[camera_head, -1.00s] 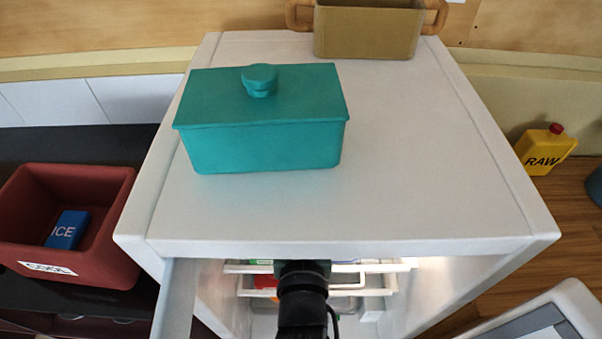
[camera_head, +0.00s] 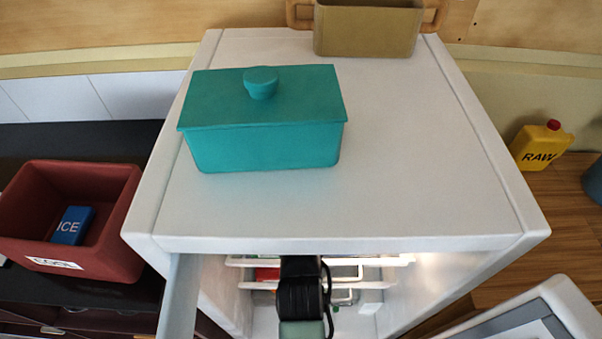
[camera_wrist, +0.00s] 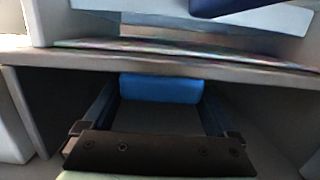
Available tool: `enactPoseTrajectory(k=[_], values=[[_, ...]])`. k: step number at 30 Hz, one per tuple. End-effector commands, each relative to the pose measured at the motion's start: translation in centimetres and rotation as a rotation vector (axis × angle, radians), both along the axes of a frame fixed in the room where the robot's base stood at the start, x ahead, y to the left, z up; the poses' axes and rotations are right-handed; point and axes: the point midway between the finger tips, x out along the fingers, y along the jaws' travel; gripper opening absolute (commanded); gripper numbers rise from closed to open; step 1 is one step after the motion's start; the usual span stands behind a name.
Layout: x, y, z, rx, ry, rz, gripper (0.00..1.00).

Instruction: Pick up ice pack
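In the wrist view, a blue block (camera_wrist: 160,88), which looks like an ice pack, lies at the back of a dark, narrow space under a shelf edge. My gripper (camera_wrist: 160,100) reaches into this space with its two fingers wide apart, one on each side of the block's near end. I cannot tell whether the fingers touch it. In the head view, my arm reaches into the lit white fridge and hides the gripper. Another blue ice pack (camera_head: 72,226) marked "ICE" lies in a red cooler box (camera_head: 112,244) at the left.
A teal lidded box (camera_head: 265,148) and a tan pot (camera_head: 366,32) stand on the fridge top (camera_head: 400,190). Wire shelves (camera_head: 375,262) are inside. Open doors flank the fridge front. A dark blue thing (camera_wrist: 235,6) sits above the shelf edge. A yellow "RAW" jug (camera_head: 540,147) is at right.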

Motion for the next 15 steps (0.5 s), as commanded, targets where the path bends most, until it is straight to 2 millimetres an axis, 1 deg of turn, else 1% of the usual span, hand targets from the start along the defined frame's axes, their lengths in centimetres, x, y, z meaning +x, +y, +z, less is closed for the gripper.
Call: enactPoseTrajectory(k=[1, 5, 6, 8, 9, 11, 12, 15], values=[[-0.01, 0.00, -0.01, 0.000, 0.000, 0.000, 0.80], [-0.02, 0.00, -0.02, 0.000, 0.001, 0.000, 0.57], [-0.03, 0.00, -0.02, 0.000, 0.001, 0.000, 0.50], [-0.03, 0.00, -0.02, 0.000, 0.001, 0.000, 0.39], [-0.03, 0.00, -0.02, 0.000, 0.001, 0.000, 0.32], [-0.03, 0.00, -0.02, 0.000, 0.001, 0.000, 0.21], [-0.01, 0.01, 0.12, 0.000, -0.003, 0.000, 0.18], [-0.01, 0.01, 0.12, 0.000, -0.002, 0.000, 0.18]])
